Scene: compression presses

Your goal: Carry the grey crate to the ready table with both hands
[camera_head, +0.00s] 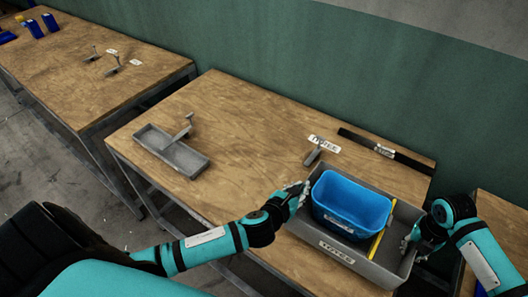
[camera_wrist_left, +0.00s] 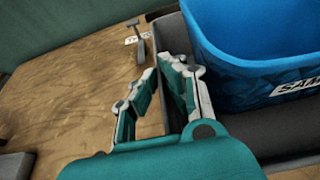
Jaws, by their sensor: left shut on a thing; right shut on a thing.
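The grey crate (camera_head: 331,239) is at the right end of the middle table, with a labelled front wall. It holds a blue bin (camera_head: 350,203) and a yellow strip-like thing (camera_head: 376,243). My left gripper (camera_head: 300,192) is shut on the crate's left wall. In the left wrist view, the fingers (camera_wrist_left: 166,92) straddle the grey wall (camera_wrist_left: 175,38), with the blue bin (camera_wrist_left: 255,65) just beyond. My right gripper (camera_head: 411,240) is shut on the crate's right wall. I cannot tell whether the crate touches the tabletop. Which table is the ready table is not readable.
The middle table (camera_head: 225,125) bears a grey tray (camera_head: 172,152), a handled tool (camera_head: 316,153), a label and a dark bar (camera_head: 385,150). Another table (camera_head: 75,65) stands left, with blue items. A table (camera_head: 505,230) shows at the right edge. A green wall runs behind.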

